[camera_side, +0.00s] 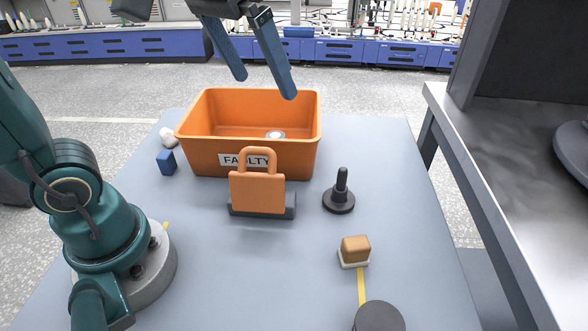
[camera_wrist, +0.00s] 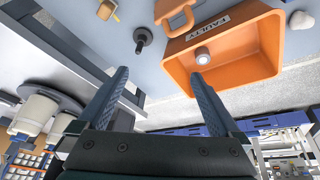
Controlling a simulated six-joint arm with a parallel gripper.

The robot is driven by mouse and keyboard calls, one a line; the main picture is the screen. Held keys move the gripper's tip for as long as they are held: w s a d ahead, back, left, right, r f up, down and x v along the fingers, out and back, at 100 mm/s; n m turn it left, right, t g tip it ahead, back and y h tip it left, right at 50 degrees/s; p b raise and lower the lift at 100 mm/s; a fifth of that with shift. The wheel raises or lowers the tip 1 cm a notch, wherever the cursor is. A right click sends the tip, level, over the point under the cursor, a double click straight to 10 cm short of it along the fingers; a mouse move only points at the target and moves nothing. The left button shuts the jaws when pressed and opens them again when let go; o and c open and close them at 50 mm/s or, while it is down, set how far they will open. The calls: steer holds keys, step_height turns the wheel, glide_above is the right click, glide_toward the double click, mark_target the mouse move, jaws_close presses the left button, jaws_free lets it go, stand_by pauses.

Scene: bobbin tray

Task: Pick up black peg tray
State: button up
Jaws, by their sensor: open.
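The black peg tray, a round dark base with an upright peg (camera_side: 341,194), stands on the grey-blue table right of the orange bin. It also shows in the wrist view (camera_wrist: 142,38), above and left of the fingertips. My gripper (camera_side: 265,87) is open and empty, high above the orange bin's back part. In the wrist view my gripper (camera_wrist: 158,74) has its two blue fingers spread wide with nothing between them. The gripper is well apart from the peg tray and touches nothing.
The orange bin (camera_side: 204,157), labelled FAULTY, holds a white round piece (camera_side: 275,135). An orange handled block (camera_side: 257,192) on a dark base stands before it. A tan block (camera_side: 355,249), a dark cylinder (camera_side: 379,318) and a blue block (camera_side: 167,162) are nearby. A metal bench (camera_side: 500,150) borders the right.

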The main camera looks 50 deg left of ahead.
steer(key=w+d+g, duration=0.1)
steer(key=w+d, duration=0.1)
steer(key=w, duration=0.4)
steer(key=g, duration=0.3)
glide_above(341, 188)
steer(key=w, duration=0.1)
steer(key=f, duration=0.7)
steer(key=a+f, duration=0.1)
steer(key=f, duration=0.3)
steer(key=shift+w+f, duration=0.2)
steer(key=shift+f, duration=0.05)
steer(key=shift+s+d+f+m, duration=0.15)
steer(key=shift+f+m, duration=0.15)
steer(key=shift+f, duration=0.4)
step_height(341, 188, down, 6)
steer(key=shift+f, duration=0.1)
steer(key=shift+s+f, duration=0.15)
steer(key=shift+f, duration=1.15)
steer(key=shift+s+f, duration=0.1)
steer(key=shift+f, duration=1.15)
steer(key=c, duration=1.3)
